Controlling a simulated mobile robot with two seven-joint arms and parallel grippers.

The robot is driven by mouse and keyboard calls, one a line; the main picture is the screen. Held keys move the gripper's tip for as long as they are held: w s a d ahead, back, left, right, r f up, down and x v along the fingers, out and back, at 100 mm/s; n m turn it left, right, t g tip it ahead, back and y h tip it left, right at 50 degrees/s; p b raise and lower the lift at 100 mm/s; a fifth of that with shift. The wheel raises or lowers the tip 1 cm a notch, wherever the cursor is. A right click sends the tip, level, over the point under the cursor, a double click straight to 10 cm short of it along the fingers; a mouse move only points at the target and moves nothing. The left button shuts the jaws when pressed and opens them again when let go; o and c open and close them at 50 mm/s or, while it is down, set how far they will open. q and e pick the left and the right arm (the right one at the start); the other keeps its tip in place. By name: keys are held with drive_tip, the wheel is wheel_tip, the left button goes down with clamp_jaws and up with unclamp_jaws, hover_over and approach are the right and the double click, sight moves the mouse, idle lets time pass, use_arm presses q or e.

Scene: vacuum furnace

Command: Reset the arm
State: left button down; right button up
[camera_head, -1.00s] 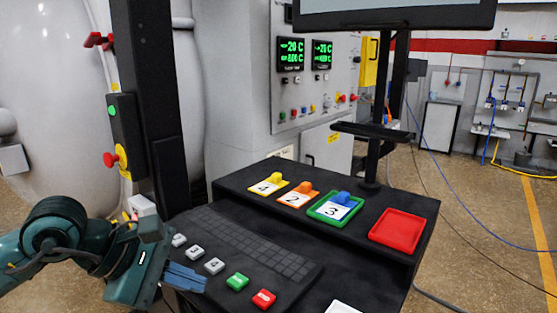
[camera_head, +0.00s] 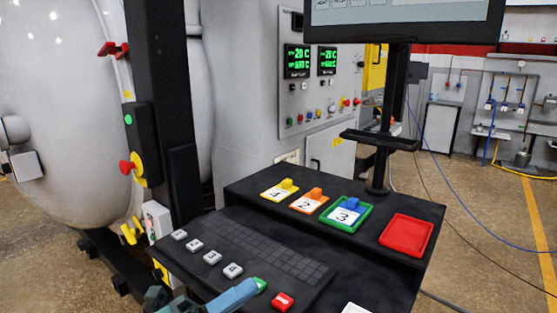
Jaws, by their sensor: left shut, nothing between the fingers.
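My left gripper (camera_head: 245,288) is low in the head view, at the front edge of the black console. Its blue fingers are shut and empty, pointing up and right, with their tips at the green button (camera_head: 259,284). They cover part of that button; I cannot tell if they touch it. The rest of my left arm is mostly below the picture. A red button (camera_head: 283,302) lies to the right of the fingers. Several white numbered keys (camera_head: 232,270) run in a row up and left. My right gripper is not in view.
A black keyboard (camera_head: 265,247) lies behind the buttons. On the raised shelf are numbered yellow, orange and green-framed blue pieces (camera_head: 348,215) and an empty red tray (camera_head: 407,235). A monitor (camera_head: 400,22) stands above. The dark post (camera_head: 160,100) with switches rises at left.

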use_arm(q)
drive_tip(key=a+f+n+t+y+p, duration=0.1)
drive_tip(key=a+f+n+t+y, duration=0.25)
drive_tip(key=f+n+y, duration=0.65)
drive_tip(key=a+f+n+t+y, duration=0.35)
drive_tip(key=f+n, duration=0.25)
drive_tip(key=n, duration=0.7)
drive_tip(key=s+a+f+n+g+y+p, duration=0.1)
drive_tip(key=s+f+n+g, duration=0.5)
drive_tip(key=f, duration=0.7)
drive_tip(key=s+n+y, duration=0.1)
drive_tip(key=s+n, duration=0.1)
drive_tip(key=s, duration=0.2)
drive_tip(key=shift+s+a+f+n+g+y, duration=0.25)
drive_tip(key=shift+s+a+n+g+y, duration=0.05)
drive_tip(key=shift+s+a+g+y, duration=0.1)
